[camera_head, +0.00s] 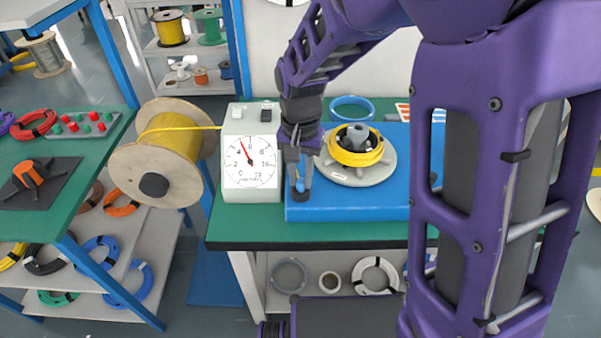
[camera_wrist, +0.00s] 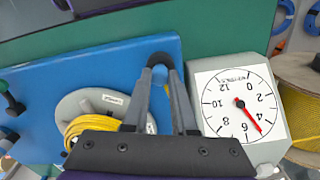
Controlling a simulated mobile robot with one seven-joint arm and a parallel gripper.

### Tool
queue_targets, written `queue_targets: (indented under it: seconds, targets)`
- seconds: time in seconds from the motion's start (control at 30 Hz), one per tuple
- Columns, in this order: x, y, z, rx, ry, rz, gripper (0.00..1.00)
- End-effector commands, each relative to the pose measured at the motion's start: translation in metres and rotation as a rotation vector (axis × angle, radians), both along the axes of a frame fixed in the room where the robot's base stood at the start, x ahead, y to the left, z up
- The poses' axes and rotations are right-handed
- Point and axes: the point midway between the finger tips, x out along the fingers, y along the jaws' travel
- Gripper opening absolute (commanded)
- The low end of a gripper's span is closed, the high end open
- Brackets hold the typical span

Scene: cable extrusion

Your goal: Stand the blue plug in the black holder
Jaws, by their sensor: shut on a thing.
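My gripper (camera_head: 300,180) points down at the front left corner of the blue board and is shut on the blue plug (camera_head: 300,185). Only a small bit of the plug shows between the fingertips. The black holder (camera_head: 301,196) is a low round piece on the board, directly below the fingertips. In the wrist view, the holder (camera_wrist: 160,58) shows at the tips of my gripper (camera_wrist: 161,76), and the plug is mostly hidden. I cannot tell whether the plug's lower end is inside the holder or just above it.
A white dial gauge box (camera_head: 251,160) stands close left of my gripper. A grey disc with a yellow cable coil (camera_head: 355,157) sits to the right on the blue board (camera_head: 350,208). A large yellow spool (camera_head: 165,150) is further left. The front strip of green table is clear.

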Motion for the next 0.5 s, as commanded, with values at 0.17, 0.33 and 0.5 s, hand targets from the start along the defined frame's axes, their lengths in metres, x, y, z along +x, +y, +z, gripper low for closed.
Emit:
queue_targets:
  seconds: [0.17, 0.33, 0.5]
  targets:
    - [0.0000, 0.0000, -0.0007, 0.000, 0.000, 0.000, 0.00]
    - [0.0001, 0.0000, -0.0006, 0.000, 0.000, 0.000, 0.32]
    - [0.0001, 0.0001, -0.0005, 0.000, -0.001, 0.000, 0.60]
